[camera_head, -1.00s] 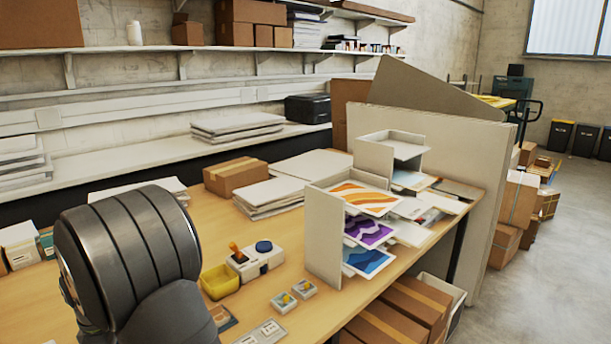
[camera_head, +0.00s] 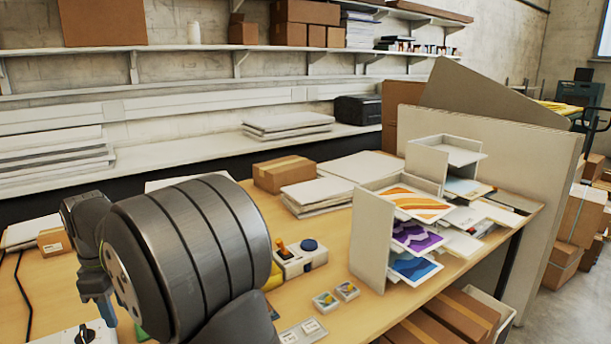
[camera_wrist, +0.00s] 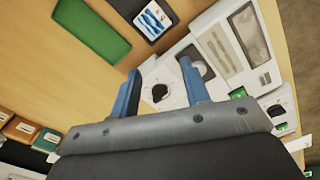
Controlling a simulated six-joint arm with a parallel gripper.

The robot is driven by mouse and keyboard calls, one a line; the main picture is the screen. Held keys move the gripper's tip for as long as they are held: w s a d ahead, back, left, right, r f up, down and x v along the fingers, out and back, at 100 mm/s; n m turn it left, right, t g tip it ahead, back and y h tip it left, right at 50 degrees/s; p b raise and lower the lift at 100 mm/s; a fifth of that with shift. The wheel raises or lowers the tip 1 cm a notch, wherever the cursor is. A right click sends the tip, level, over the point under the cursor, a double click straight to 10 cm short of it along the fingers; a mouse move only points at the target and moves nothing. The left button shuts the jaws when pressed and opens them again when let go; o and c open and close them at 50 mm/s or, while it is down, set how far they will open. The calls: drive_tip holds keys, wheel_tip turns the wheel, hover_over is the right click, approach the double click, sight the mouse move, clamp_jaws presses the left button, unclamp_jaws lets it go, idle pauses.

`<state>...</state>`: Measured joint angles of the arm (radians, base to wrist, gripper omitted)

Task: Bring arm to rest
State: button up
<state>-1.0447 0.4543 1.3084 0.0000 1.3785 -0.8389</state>
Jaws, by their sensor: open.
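My gripper (camera_wrist: 161,92) shows in the wrist view with its two blue fingers spread apart and nothing between them. Beyond the fingers lie the wooden table (camera_wrist: 60,75) and a white machine with a black knob (camera_wrist: 160,93). In the head view my arm fills the lower left, with the wrist at its left end. The gripper fingers there are small and partly hidden. The arm is over the left part of the table (camera_head: 340,225), apart from the rack of printed sheets (camera_head: 371,240).
A joystick box with a blue button (camera_head: 309,246) stands just right of my arm. A green pad (camera_wrist: 92,30) and a dark card with blue marks (camera_wrist: 152,18) lie on the table. A cardboard box (camera_head: 284,174) and white stacks stand behind. Shelves line the wall.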

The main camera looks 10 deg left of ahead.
drive_tip(key=d+r+m+y, duration=0.1)
drive_tip(key=d+r+m, duration=0.2)
drive_tip(key=r+m, duration=0.2)
drive_tip(key=shift+d+r+g+y, duration=0.2)
drive_tip(key=shift+r+g+y, duration=0.15)
drive_tip(key=shift+r, duration=0.8)
drive_tip(key=a+f+n, duration=0.1)
drive_tip(key=f, duration=0.4)
drive_tip(key=a+f+n+h, duration=0.1)
drive_tip(key=f+n, duration=0.1)
drive_tip(key=f, duration=0.4)
drive_tip(key=a+f+n, duration=0.1)
drive_tip(key=f+n, duration=0.1)
drive_tip(key=f, duration=0.4)
drive_tip(key=shift+a+f+h, duration=0.2)
drive_tip(key=shift+f+h, duration=0.05)
drive_tip(key=shift+h, duration=0.1)
drive_tip(key=shift+r, duration=0.1)
